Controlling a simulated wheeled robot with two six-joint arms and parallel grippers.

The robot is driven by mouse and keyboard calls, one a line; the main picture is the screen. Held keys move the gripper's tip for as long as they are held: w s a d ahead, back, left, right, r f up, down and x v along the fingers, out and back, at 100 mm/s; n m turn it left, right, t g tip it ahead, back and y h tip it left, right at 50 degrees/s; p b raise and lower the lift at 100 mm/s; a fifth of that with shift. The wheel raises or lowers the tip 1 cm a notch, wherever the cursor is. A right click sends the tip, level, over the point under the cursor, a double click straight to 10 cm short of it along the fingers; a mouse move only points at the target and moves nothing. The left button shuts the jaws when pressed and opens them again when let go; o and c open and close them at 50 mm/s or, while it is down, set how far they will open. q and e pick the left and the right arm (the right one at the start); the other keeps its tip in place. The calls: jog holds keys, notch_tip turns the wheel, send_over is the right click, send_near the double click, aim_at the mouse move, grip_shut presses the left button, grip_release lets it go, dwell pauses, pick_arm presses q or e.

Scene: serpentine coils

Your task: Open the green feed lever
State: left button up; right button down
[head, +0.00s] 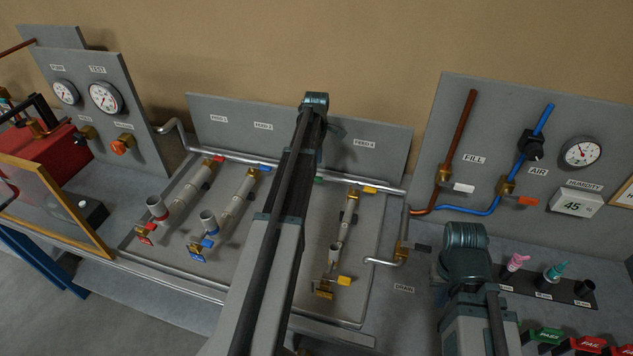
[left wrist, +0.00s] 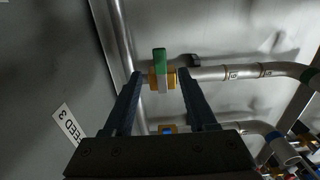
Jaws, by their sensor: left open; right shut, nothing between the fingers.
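The green feed lever (left wrist: 160,60) shows in the left wrist view on a brass valve (left wrist: 153,80), beside the long header pipe. It lies crosswise to the grey feed pipe (left wrist: 215,73) running right from the valve. My left gripper (left wrist: 159,77) is open, its fingers on either side of the lever and valve; I cannot tell if they touch. A "FEED 3" label (left wrist: 69,124) is at the left. In the head view a bit of the green lever (head: 318,180) peeks past my left arm, which hides the rest of feed 3 and its own fingers. My right gripper is out of view.
Red (head: 217,159), blue (head: 265,168) and yellow (head: 369,190) levers sit along the same header pipe (head: 240,160). A blue-marked valve (left wrist: 167,129) is close below the green one in the wrist view. The backboard (head: 385,150) stands behind the pipes.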

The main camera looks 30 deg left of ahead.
aim_at(316, 178)
pick_arm(q)
notch_tip(316, 178, down, 6)
jog(key=b, duration=0.4)
jog(key=shift+r, duration=0.25)
jog(key=shift+r, duration=0.1)
grip_shut()
dwell(1.0)
